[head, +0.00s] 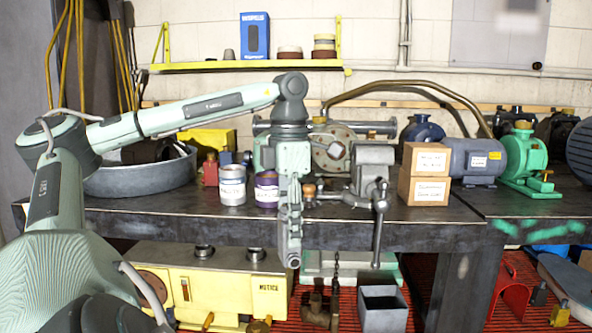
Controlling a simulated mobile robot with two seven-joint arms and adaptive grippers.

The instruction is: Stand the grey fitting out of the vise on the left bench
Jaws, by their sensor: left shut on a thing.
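My left gripper (292,248) points straight down in front of the left bench (210,226), its tips below the bench top's front edge. It is shut on a small grey piece, which I take for the grey fitting (293,262); the gripper hides most of it. The grey vise (375,156) stands on the bench to the right of the gripper, apart from it, with its long handle hanging over the front edge. I see no fitting between its jaws, though the view of them is partial. My right gripper is not in view.
A white-labelled can (232,185) and a purple can (266,190) stand left of the gripper. A large grey pan (140,180) lies further left. Two stacked cardboard boxes (424,175) stand right of the vise, then a blue motor (470,160) and green pump (522,158). Below is a grey bin (383,312).

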